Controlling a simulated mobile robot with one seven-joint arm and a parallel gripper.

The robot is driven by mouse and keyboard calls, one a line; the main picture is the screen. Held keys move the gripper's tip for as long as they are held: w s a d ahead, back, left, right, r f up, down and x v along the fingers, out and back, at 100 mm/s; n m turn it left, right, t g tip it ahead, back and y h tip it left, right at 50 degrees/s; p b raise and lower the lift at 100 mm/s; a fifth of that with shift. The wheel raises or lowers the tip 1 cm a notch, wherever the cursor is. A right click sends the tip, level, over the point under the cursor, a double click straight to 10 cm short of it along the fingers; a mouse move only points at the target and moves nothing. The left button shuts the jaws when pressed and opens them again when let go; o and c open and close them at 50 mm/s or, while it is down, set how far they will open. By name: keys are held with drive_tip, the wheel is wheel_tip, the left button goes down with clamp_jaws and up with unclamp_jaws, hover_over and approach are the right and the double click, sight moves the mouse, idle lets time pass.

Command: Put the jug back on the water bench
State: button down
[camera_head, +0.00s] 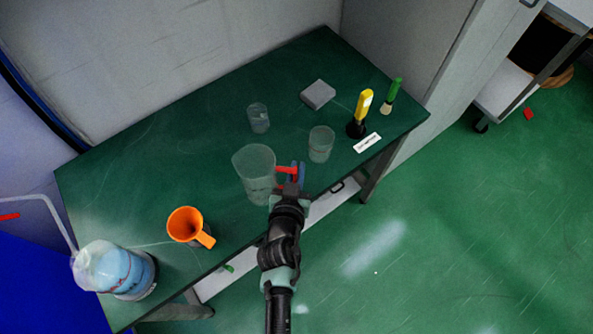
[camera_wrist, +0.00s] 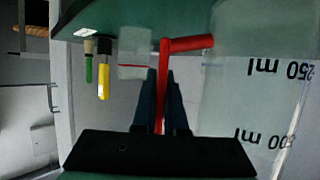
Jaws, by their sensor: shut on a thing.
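The jug (camera_head: 253,172) is clear, with a red handle (camera_head: 287,170). In the head view it appears upright over the front part of the green bench (camera_head: 200,150); I cannot tell whether its base touches the top. My gripper (camera_head: 297,178) is to the right of the jug, its blue fingers shut on the red handle. In the wrist view, which is upside down, the handle (camera_wrist: 162,95) runs between the fingers (camera_wrist: 161,85). The jug's wall (camera_wrist: 270,100) with ml markings fills the right side.
An orange mug (camera_head: 186,225) and a blue-filled bottle (camera_head: 118,270) stand left. Two clear beakers (camera_head: 321,144) (camera_head: 258,118), a grey block (camera_head: 318,94), a yellow-handled tool (camera_head: 363,106), a green-handled brush (camera_head: 394,92) and a white label (camera_head: 367,143) are behind and right.

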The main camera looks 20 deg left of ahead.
drive_tip(key=shift+f, duration=0.15)
drive_tip(key=c, duration=1)
unclamp_jaws()
drive_tip(key=shift+o, duration=0.2)
drive_tip(key=shift+r, duration=0.2)
drive_tip(key=v, duration=1.2)
drive_tip(key=shift+b, duration=0.35)
drive_tip(key=shift+w, duration=0.1)
